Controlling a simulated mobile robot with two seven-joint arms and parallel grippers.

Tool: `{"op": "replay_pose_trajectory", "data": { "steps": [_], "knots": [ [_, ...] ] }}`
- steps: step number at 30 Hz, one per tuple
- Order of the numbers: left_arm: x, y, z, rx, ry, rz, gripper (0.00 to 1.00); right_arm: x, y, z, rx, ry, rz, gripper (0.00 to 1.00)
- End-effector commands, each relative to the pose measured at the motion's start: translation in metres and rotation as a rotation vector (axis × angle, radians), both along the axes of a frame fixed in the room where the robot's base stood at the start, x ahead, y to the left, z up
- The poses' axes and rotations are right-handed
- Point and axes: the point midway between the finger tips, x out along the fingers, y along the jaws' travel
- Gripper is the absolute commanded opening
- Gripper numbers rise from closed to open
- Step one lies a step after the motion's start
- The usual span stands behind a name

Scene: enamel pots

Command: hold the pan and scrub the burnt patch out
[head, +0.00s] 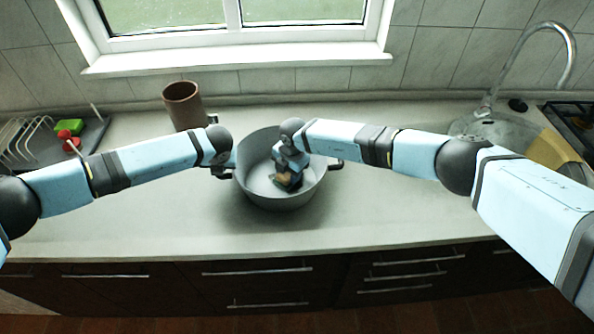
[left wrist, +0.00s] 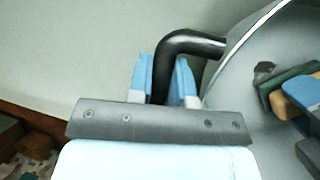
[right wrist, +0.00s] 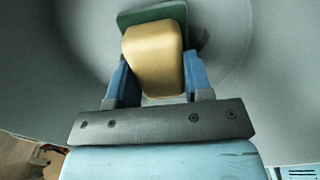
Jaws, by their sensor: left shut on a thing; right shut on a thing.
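The grey pan (head: 258,190) stands on the worktop in the middle of the head view, with a dark handle on each side. My left gripper (head: 222,170) is shut on the pan's left handle (left wrist: 190,42), outside the rim. My right gripper (right wrist: 156,75) reaches down inside the pan and is shut on a scrubber, a tan block (right wrist: 153,60) with a green pad under it. The scrubber is low over or on the pan floor; contact is unclear. A small dark brown mark (left wrist: 264,68) shows beside the pad in the left wrist view, perhaps the burnt patch.
A brown cylindrical pot (head: 183,106) stands behind the pan to the left. A dish rack (head: 30,138) with green and red items is at far left. A sink (head: 470,126) with a tap is at right. The worktop in front of the pan is clear.

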Motion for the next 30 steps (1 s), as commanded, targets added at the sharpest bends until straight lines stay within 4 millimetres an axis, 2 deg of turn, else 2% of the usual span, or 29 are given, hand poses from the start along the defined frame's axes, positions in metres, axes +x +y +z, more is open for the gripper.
{"op": "replay_pose_trajectory", "data": {
  "steps": [1, 5, 15, 19, 25, 30],
  "knots": [
    [-0.001, -0.006, 0.001, -0.007, -0.001, -0.009, 0.0, -0.004, 0.01, -0.001, 0.004, 0.003, 0.009, 0.27],
    [-0.001, -0.005, 0.001, -0.006, -0.001, -0.007, 0.0, -0.003, 0.014, -0.002, 0.002, 0.003, 0.005, 0.27],
    [0.0, -0.004, 0.001, -0.004, -0.002, -0.006, 0.0, -0.003, 0.047, -0.005, 0.001, 0.004, 0.005, 0.28],
    [0.0, -0.004, 0.001, -0.003, -0.002, -0.005, 0.0, -0.002, 0.05, -0.005, 0.0, 0.003, 0.003, 0.28],
    [0.0, -0.004, 0.001, -0.003, -0.002, -0.005, 0.0, 0.014, 0.049, -0.004, -0.002, 0.003, 0.001, 0.28],
    [0.0, -0.004, 0.001, -0.004, -0.002, -0.004, 0.0, 0.019, 0.045, -0.003, 0.0, 0.003, 0.002, 0.28]
  ]
}}
